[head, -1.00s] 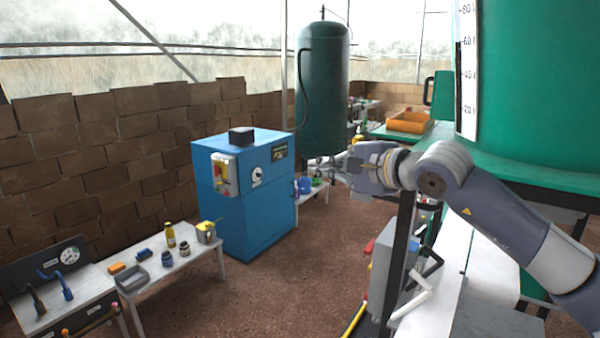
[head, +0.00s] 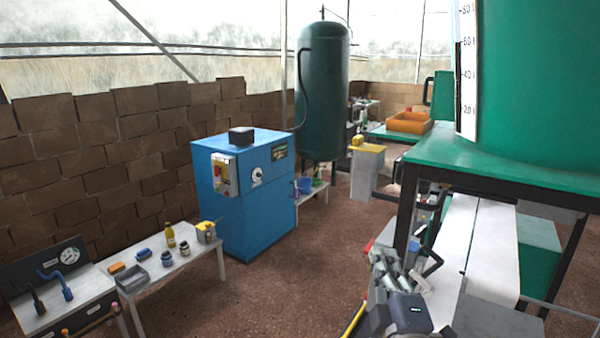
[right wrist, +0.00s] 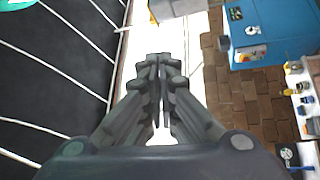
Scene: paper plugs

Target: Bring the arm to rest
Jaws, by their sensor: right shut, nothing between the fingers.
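Most of my right arm is out of the head view. My left gripper is not in view.
A grey box with a yellow top (head: 367,172) stands behind the gripper. A blue cabinet (head: 245,200) is left of the middle, with open brown floor (head: 290,285) before it.

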